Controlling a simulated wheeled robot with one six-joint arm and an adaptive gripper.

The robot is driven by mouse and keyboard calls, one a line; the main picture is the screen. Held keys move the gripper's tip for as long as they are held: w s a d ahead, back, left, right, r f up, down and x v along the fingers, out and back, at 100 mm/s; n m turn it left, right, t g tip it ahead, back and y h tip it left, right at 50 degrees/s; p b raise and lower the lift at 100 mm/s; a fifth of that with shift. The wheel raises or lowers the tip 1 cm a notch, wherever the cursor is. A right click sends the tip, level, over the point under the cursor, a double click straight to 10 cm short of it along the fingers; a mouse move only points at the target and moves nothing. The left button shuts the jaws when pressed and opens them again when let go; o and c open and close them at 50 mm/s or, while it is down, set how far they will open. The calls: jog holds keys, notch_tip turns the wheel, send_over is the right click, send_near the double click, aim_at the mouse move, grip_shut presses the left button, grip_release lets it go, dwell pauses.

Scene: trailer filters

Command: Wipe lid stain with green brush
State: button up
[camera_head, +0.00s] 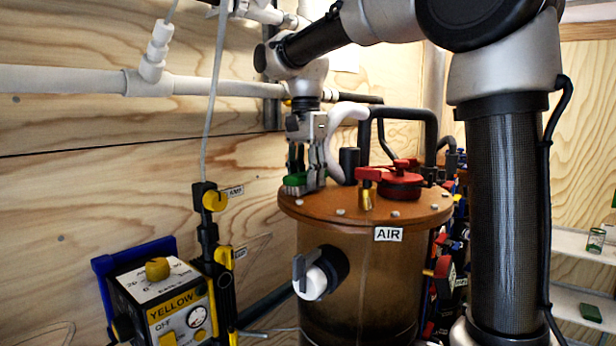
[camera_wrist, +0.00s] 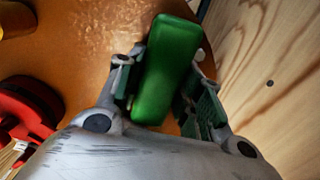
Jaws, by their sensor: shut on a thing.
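The green brush (camera_head: 295,180) is between the fingers of my gripper (camera_head: 307,178) in the head view. It is down at the left part of the round orange-brown lid (camera_head: 340,212) of the AIR tank. In the wrist view the brush (camera_wrist: 166,68) shows as a green block, and the fingers of my gripper (camera_wrist: 168,95) are on either side of it. The brush's underside is hidden, so I cannot tell for sure that it touches the lid. A mottled lighter patch shows on the lid (camera_wrist: 100,45) beside the brush; I cannot tell if it is the stain.
A red valve cap (camera_head: 400,183) and a red-handled valve (camera_head: 367,180) stand on the lid, right of the brush. A black pipe (camera_head: 398,115) rises behind. The wooden wall (camera_head: 110,190) is close on the left. A yellow-labelled control box (camera_head: 165,295) stands lower left.

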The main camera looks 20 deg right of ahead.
jog(key=shift+r, duration=3.05)
jog(key=shift+r, duration=1.45)
jog(key=shift+d, duration=0.1)
